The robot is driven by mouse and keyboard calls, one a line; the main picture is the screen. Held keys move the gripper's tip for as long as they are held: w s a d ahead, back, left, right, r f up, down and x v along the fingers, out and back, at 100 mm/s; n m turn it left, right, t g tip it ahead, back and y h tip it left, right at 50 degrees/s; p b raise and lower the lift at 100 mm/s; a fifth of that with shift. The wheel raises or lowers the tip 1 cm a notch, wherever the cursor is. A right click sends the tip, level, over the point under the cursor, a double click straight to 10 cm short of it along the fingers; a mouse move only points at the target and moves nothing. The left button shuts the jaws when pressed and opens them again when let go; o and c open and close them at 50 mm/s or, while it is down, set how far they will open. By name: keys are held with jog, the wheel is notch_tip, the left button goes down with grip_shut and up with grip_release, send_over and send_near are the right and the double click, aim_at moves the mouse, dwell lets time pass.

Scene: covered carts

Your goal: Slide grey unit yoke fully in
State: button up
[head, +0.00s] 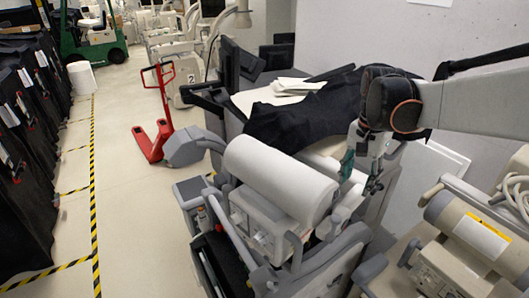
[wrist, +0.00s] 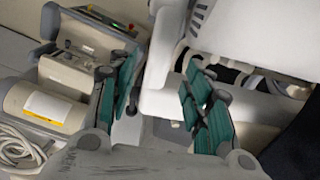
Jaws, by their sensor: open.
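The grey unit (head: 280,180) stands in the middle of the head view, with a large pale cylinder on top and a control box below. Grey bars and handles surround its front; I cannot tell for sure which part is the yoke. My gripper (head: 361,172) hangs at the unit's right side, near the cylinder's right end, its green-padded fingers apart. In the wrist view my gripper (wrist: 160,100) is open, with a pale upright panel edge (wrist: 158,72) showing between the fingers. Nothing is visibly gripped, and I cannot tell whether a finger touches the unit.
A second beige unit (head: 468,240) with a yellow label and coiled hose stands close at right; it also shows in the wrist view (wrist: 48,108). A black cover (head: 290,122) lies behind. A red pallet jack (head: 155,125) and covered carts (head: 25,150) stand left, with open floor between.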

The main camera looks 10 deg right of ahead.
aim_at(354, 192)
notch_tip(354, 192, down, 8)
jog(key=shift+s+r, duration=0.1)
jog(key=shift+r, duration=0.05)
dwell(0.3)
jog(key=shift+c, duration=0.6)
grip_shut()
